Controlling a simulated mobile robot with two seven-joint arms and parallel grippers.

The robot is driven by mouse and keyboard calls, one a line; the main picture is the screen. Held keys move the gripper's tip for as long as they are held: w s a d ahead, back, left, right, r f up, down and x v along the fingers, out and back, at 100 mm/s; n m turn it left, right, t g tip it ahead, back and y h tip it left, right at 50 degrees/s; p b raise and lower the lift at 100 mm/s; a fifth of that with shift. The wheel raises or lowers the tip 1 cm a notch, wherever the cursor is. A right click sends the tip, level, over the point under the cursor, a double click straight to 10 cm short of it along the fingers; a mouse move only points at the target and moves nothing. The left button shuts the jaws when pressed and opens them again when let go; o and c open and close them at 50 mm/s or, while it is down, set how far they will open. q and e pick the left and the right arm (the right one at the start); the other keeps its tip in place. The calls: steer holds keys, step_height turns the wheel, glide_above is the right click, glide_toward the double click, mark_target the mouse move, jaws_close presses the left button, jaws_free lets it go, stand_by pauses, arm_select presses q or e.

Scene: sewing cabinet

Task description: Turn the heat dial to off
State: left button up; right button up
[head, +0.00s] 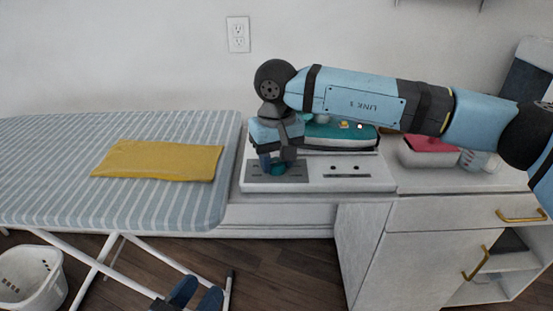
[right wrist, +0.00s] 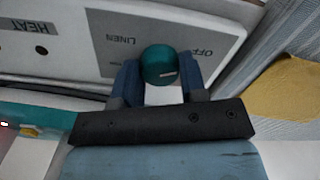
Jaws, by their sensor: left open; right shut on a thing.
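The heat dial is a teal round knob (right wrist: 158,62) on a grey plate (right wrist: 118,42) set in a white panel (head: 345,182). The plate reads "LINEN" and "OFF", and "HEAT" stands on another label (right wrist: 30,26). A small pale mark shows on the knob's edge nearest the wrist camera. My right gripper (head: 277,163) is shut on the dial, with one blue finger on each side. In the head view the fingers hide most of the dial. My left gripper (head: 188,296) is open and empty at the bottom edge, over the floor, far from the panel.
A teal iron (head: 340,132) lies behind the panel, partly under my right arm. A yellow cloth (head: 158,160) lies on the striped ironing board (head: 60,195) to the left. A red-topped box (head: 430,148) is on the right of the cabinet (head: 410,215). A white basket (head: 30,278) stands on the floor.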

mark_target(276, 161)
arm_select(q)
steer(key=shift+s+f, duration=0.15)
steer(key=shift+s, duration=0.05)
stand_by(0.4)
steer(key=shift+f, duration=0.1)
arm_select(e)
steer(key=o, duration=0.9)
steer(key=shift+r, duration=0.1)
steer(key=shift+r, duration=0.25)
step_height(276, 161, up, 5)
steer(key=shift+f+p, duration=0.1)
steer(key=shift+p, duration=0.55)
arm_select(q)
steer(key=f+g, duration=0.1)
steer(key=a+f+g+y+p, duration=0.1)
steer(key=f, duration=0.1)
steer(key=a+f+y, duration=0.1)
steer(key=f, duration=0.1)
steer(key=shift+s+a+f+g+p, duration=0.1)
steer(key=shift+s+a+g+p, duration=0.1)
steer(key=shift+s+g+p, duration=0.15)
arm_select(e)
step_height(276, 161, up, 8)
steer(key=shift+r, duration=0.2)
